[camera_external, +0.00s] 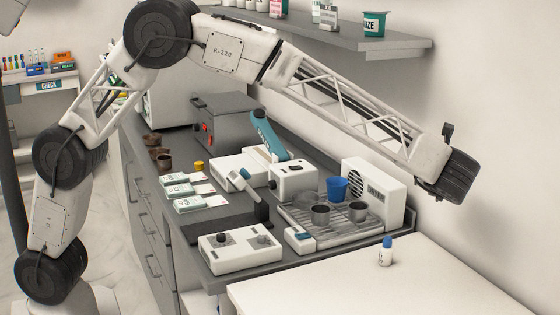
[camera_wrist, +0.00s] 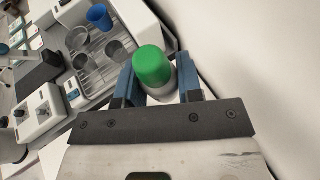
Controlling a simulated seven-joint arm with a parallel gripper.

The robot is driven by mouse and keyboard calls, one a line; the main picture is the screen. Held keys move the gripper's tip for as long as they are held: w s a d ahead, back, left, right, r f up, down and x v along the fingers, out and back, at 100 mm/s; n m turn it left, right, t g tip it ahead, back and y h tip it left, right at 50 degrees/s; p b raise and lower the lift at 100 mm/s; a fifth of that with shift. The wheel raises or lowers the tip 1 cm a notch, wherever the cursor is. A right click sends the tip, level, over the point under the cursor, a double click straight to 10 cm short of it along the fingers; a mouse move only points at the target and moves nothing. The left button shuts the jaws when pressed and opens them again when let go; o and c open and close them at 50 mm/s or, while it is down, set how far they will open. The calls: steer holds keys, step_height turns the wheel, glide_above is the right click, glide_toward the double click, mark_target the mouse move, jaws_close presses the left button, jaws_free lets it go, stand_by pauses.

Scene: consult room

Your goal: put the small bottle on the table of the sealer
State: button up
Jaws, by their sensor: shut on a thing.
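My gripper (camera_wrist: 157,80) is shut on a small white bottle with a green cap (camera_wrist: 153,65), seen from above in the wrist view.
A wire rack (camera_external: 305,222) holds a blue cup (camera_external: 337,188) and metal cups, before a white vented box (camera_external: 373,190). A control box with knobs (camera_external: 240,248) stands at the counter's front. The white table (camera_external: 380,290) is mostly bare. A shelf (camera_external: 340,38) hangs above.

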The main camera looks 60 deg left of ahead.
steer(key=s+a+n+g+y, duration=0.1)
steer(key=s+a+n+g, duration=0.2)
steer(key=a, duration=1.6)
steer(key=s+a+n+g, duration=0.2)
steer(key=s+a, duration=0.1)
steer(key=a, duration=1.6)
steer(key=s+a+n+g, duration=0.25)
steer(key=s+a, duration=0.55)
steer(key=a, duration=0.4)
steer(key=s+a+n+g, duration=0.2)
steer(key=s+a+g, duration=0.1)
steer(key=s+a, duration=0.8)
steer(key=shift+w+a+f, duration=0.25)
steer(key=shift+w+f, duration=0.1)
steer(key=shift+f, duration=0.45)
steer(key=shift+w+a+f, duration=0.2)
steer(key=shift+w+f, duration=0.2)
steer(key=shift+f, duration=0.45)
steer(key=shift+w+a+f, duration=0.25)
steer(key=shift+w+f, duration=0.1)
steer(key=shift+f, duration=0.45)
steer(key=shift+f, duration=3.15)
